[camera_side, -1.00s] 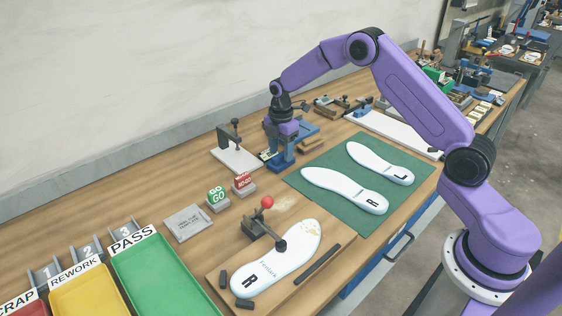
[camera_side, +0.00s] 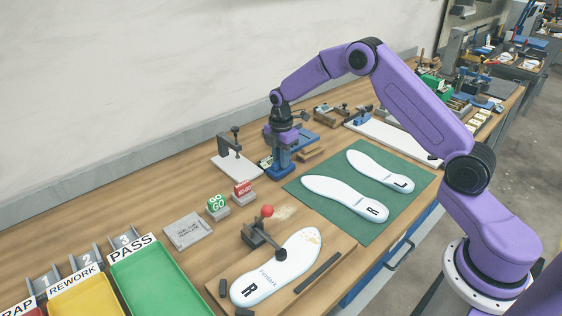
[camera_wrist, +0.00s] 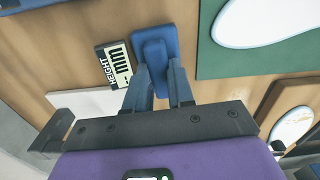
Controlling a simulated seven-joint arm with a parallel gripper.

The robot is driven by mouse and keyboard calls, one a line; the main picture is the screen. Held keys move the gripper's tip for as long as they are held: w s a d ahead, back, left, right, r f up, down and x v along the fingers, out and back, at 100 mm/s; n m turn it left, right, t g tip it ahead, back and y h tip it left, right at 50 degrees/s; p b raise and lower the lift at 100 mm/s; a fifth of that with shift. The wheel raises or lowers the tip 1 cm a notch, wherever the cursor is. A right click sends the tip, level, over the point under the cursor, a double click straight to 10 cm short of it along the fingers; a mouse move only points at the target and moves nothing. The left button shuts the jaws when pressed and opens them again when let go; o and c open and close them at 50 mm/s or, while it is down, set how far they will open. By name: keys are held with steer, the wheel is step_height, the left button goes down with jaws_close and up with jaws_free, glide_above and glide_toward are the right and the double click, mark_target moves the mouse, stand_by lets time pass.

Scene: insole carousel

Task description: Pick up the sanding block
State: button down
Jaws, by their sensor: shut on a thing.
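My gripper (camera_side: 282,156) points down over the bench at the back middle. Its two fingers (camera_wrist: 158,88) are shut on the raised part of a blue block (camera_wrist: 146,30), which I take to be the sanding block. In the side view the blue block (camera_side: 281,172) is partly hidden by the fingers and sits at or very near the bench top. I cannot tell whether there is a gap beneath it.
A height readout (camera_wrist: 115,65) lies close left of the block, near a white stand (camera_side: 235,164). A green mat (camera_side: 328,216) with two white insoles is to the right. A brown wooden piece (camera_side: 312,154) and a blue plate (camera_side: 303,136) are close behind.

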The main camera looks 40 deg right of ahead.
steer(key=r, duration=0.3)
steer(key=shift+s+r, duration=0.2)
steer(key=shift+s, duration=0.1)
steer(key=s+r, duration=0.9)
steer(key=s, duration=0.4)
steer(key=shift+s+a, duration=0.2)
